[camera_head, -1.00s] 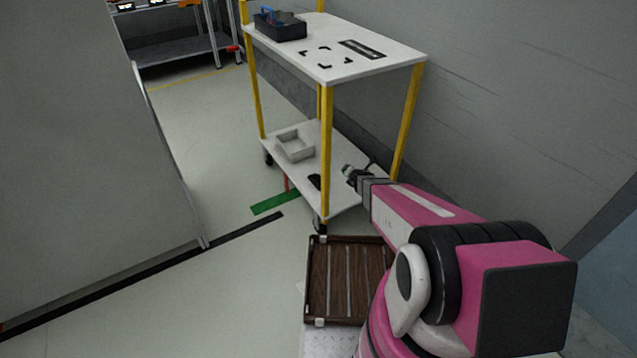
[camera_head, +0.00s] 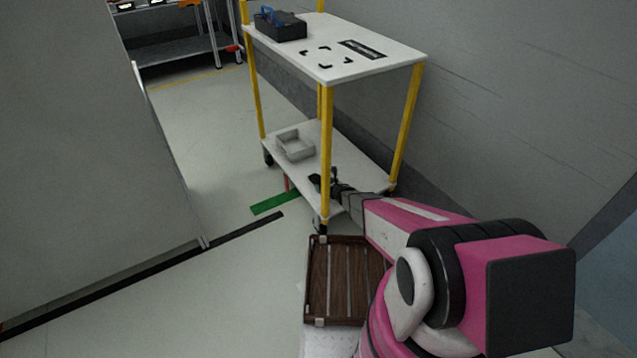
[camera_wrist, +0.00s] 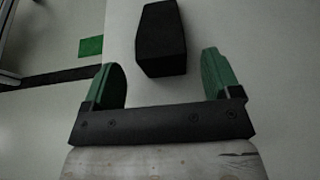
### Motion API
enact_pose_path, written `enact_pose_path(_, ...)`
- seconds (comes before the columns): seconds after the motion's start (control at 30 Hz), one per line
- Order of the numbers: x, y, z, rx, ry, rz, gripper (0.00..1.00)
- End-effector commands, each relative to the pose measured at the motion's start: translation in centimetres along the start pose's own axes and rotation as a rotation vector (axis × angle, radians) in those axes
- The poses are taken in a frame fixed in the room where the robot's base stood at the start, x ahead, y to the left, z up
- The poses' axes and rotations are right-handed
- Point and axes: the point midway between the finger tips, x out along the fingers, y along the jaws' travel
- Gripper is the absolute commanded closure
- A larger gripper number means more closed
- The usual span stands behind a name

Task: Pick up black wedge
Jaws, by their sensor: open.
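The black wedge (camera_wrist: 161,40) lies on the white lower shelf (camera_wrist: 215,20) of the cart. In the wrist view it is just beyond and between the two green fingertips of my gripper (camera_wrist: 164,80), apart from both. My gripper is open and empty.
A grey open box (camera_head: 295,147) stands on the lower shelf behind the wedge. A yellow cart post (camera_head: 326,150) rises close to my gripper. The upper shelf (camera_head: 375,62) carries a black toolbox (camera_head: 281,27). A brown slatted tray (camera_head: 345,290) sits in front.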

Motion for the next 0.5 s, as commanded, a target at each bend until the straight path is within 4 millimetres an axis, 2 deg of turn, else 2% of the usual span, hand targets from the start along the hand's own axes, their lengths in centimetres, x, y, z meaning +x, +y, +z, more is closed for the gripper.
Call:
enact_pose_path(0.17,1.3,-0.1,0.2,0.001,0.0,0.0,0.17)
enact_pose_path(0.4,4.7,-0.3,0.5,0.002,0.0,-0.001,0.17)
enact_pose_path(0.5,5.3,-0.2,0.6,0.002,0.0,-0.001,0.17)
